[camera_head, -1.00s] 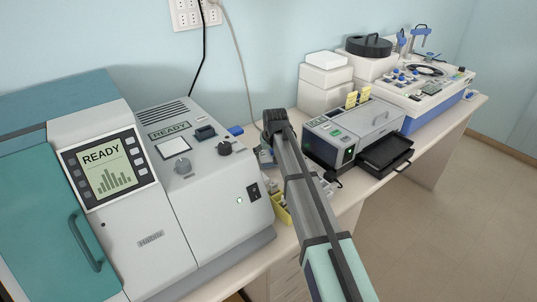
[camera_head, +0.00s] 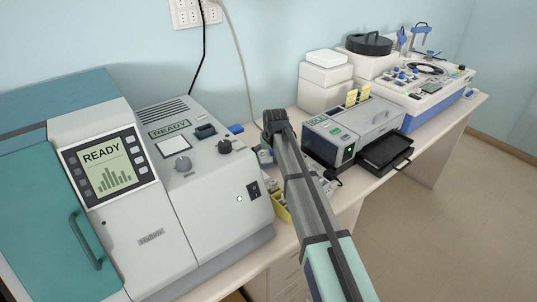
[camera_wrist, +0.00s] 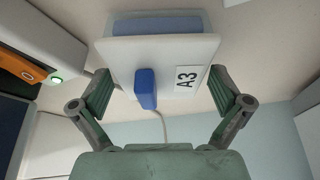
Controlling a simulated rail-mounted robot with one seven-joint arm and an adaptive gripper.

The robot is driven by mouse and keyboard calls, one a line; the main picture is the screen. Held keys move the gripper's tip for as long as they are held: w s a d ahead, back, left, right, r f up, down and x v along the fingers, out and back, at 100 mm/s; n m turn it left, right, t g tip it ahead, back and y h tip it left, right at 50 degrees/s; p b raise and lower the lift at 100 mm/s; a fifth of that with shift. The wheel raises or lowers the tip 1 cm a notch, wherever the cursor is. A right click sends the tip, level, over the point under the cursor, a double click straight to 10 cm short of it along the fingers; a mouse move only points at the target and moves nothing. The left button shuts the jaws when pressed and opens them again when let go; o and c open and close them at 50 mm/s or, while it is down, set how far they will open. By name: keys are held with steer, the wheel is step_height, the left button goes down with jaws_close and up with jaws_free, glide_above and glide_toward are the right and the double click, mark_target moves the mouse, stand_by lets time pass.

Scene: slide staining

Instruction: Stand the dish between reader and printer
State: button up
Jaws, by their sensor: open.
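In the wrist view, a white block-like piece with a blue tab and an "A3" label (camera_wrist: 185,50) sits between my finger pads; it appears to be the dish. My gripper (camera_wrist: 160,88) is open around it, and I see a gap at each pad. In the head view my arm hides the gripper's fingers and most of the dish. A grey machine with a "READY" screen (camera_head: 170,215) stands left of my arm. A smaller grey and black machine with yellow slips (camera_head: 335,130) stands right of it. I cannot tell which is reader or printer.
A yellow tray (camera_head: 281,208) with small items lies beside my arm. A black tray (camera_head: 385,155) sticks out of the smaller machine. White boxes (camera_head: 325,85) and a blue-white instrument (camera_head: 425,85) stand farther back. A cable (camera_head: 240,60) runs down the wall.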

steer(key=b+v, duration=0.2)
steer(key=v, duration=0.9)
steer(key=shift+r, duration=0.4)
steer(key=shift+s, duration=0.15)
